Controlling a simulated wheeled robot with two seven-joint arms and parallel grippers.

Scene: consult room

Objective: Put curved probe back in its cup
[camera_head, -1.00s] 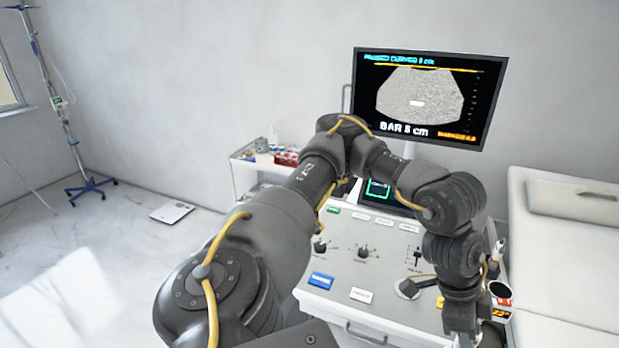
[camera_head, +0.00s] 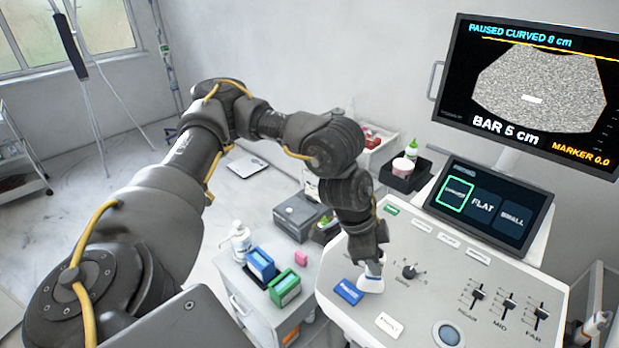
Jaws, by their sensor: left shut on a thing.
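My left arm reaches in from the left and its gripper (camera_head: 373,258) points down over the left part of the console panel. It is shut on a white piece, which looks like the curved probe (camera_head: 371,284). The gripper hides the probe's upper part. I cannot make out the curved probe's own cup for certain. My right gripper is not in view.
The console panel (camera_head: 420,290) has knobs and sliders; a touch screen (camera_head: 488,208) and monitor (camera_head: 533,95) stand behind. Left of it, a cart holds a white pump bottle (camera_head: 240,242), a blue box (camera_head: 260,264) and a green box (camera_head: 285,288). A white-topped item (camera_head: 597,326) is at the right edge.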

